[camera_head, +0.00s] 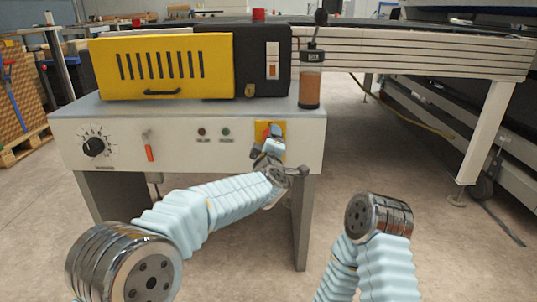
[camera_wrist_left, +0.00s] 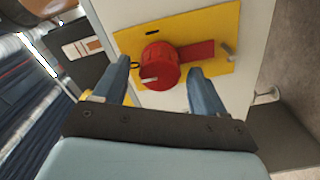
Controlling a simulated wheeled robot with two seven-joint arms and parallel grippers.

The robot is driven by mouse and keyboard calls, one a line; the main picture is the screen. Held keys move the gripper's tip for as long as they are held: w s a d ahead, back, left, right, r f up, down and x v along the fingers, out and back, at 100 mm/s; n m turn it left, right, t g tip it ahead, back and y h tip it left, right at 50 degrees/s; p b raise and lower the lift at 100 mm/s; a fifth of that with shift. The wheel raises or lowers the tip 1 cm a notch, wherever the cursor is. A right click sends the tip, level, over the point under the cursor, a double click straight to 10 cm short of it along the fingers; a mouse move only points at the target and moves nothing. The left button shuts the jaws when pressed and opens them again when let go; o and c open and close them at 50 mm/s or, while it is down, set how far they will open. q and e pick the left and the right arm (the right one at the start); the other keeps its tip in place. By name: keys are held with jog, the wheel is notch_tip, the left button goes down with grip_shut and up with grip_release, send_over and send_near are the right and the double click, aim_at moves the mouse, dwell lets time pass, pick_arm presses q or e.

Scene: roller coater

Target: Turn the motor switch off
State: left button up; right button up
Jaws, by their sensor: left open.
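The motor switch appears to be the round red knob (camera_wrist_left: 160,66) on a yellow plate (camera_wrist_left: 215,38) in the left wrist view. It has a pale mark on its rim, and a red bar (camera_wrist_left: 197,52) extends beside it. In the head view the yellow plate (camera_head: 280,129) is on the right of the machine's front panel, and my left gripper (camera_head: 271,142) hides most of the knob. My left gripper (camera_wrist_left: 158,70) is open, its two blue fingers on either side of the knob; contact cannot be told. My right gripper is out of view.
The front panel also has a black dial (camera_head: 94,147), a red-handled lever (camera_head: 149,147) and two small indicators. A yellow vented housing (camera_head: 165,90) and a dark cylinder (camera_head: 310,85) stand on top. A conveyor frame (camera_head: 420,55) extends right.

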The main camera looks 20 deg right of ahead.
pick_arm(q)
jog(key=v, duration=1.2)
jog(key=shift+s, duration=0.35)
jog(key=shift+a, duration=0.1)
